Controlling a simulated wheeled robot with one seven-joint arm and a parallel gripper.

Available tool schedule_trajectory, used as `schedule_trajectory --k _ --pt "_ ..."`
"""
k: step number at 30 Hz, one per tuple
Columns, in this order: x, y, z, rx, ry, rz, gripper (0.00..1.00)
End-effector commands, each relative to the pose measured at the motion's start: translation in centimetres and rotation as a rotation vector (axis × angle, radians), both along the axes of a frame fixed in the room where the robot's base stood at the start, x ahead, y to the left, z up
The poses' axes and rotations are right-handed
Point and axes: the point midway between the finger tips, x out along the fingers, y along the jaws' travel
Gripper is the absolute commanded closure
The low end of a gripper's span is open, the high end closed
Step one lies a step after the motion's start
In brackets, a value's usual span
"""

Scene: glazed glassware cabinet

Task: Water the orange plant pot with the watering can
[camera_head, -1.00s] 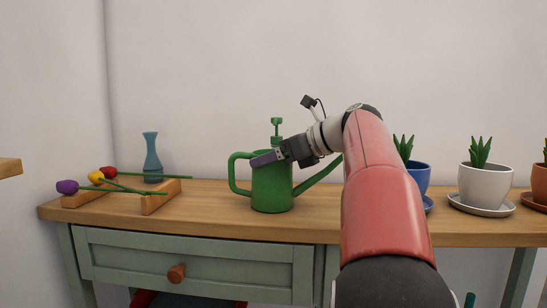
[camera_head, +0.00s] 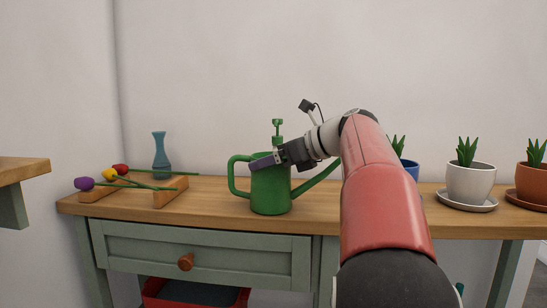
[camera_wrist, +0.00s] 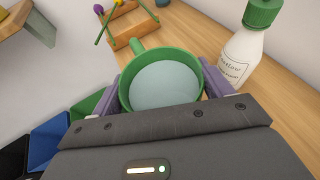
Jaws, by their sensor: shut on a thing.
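The green watering can (camera_head: 271,193) is upright in front of the left part of the wooden tabletop, handle to the left and spout to the right, partly behind my arm. My gripper (camera_head: 265,161) is shut on its upper body. In the wrist view the can (camera_wrist: 137,47) sits between the two purple fingers, and its open top shows pale water. Whether its base clears the tabletop is hard to tell. The orange plant pot (camera_head: 533,179) with a green plant stands on an orange saucer (camera_head: 524,201) at the far right, cut by the picture edge.
A white pot (camera_head: 469,183) stands left of the orange one; a blue pot (camera_head: 410,170) is half behind my arm. A green-capped white bottle (camera_wrist: 246,50) is close to the can. A blue vase (camera_head: 160,155) and flowers on a wooden rack (camera_head: 165,195) stand left.

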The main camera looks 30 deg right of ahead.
Motion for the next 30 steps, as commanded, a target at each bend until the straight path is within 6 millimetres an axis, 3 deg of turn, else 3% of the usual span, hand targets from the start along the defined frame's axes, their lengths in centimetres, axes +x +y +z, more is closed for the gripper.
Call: schedule_trajectory --k 6,7,12,20,30 --pt "0.0 0.1 0.0 0.001 0.000 0.002 0.70" --pt "0.0 0.1 0.0 0.001 0.000 0.002 0.20" --pt "0.0 0.0 0.0 0.000 0.000 0.001 0.00" --pt "-0.2 -0.1 0.2 0.000 0.000 -0.001 0.00" --pt "-4.2 -2.8 2.2 -0.001 -0.001 -0.003 0.00"
